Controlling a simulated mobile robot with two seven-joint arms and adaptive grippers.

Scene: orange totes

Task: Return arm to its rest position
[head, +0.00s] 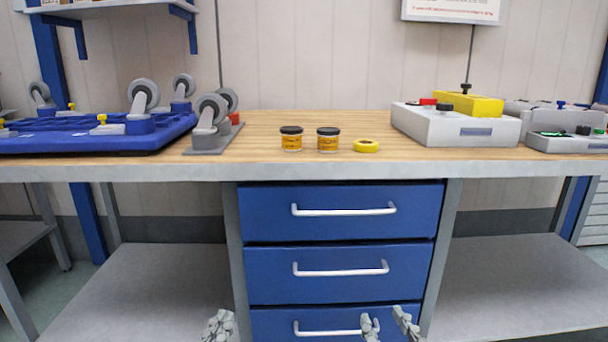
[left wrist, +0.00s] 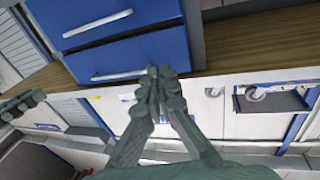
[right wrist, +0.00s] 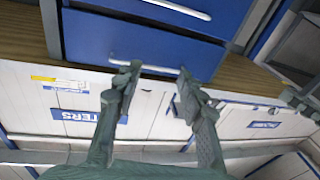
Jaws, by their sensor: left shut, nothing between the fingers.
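My left gripper (head: 218,325) is at the bottom edge of the head view, low in front of the workbench's drawers. In the left wrist view its two fingers (left wrist: 160,71) meet at the tips with nothing between them. My right gripper (head: 388,322) is to the right of it at the same low height, in front of the bottom drawer. In the right wrist view its fingers (right wrist: 159,70) stand apart with an empty gap. Only the fingertips of both show in the head view; the arms are out of that frame.
The workbench (head: 330,173) has blue drawers (head: 340,228) with bar handles. On top are two small jars (head: 291,142), a yellow ring (head: 367,147), a grey box (head: 450,128), and a blue wheeled base (head: 90,140) at left. Lower shelves (head: 140,290) flank the drawers and look empty.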

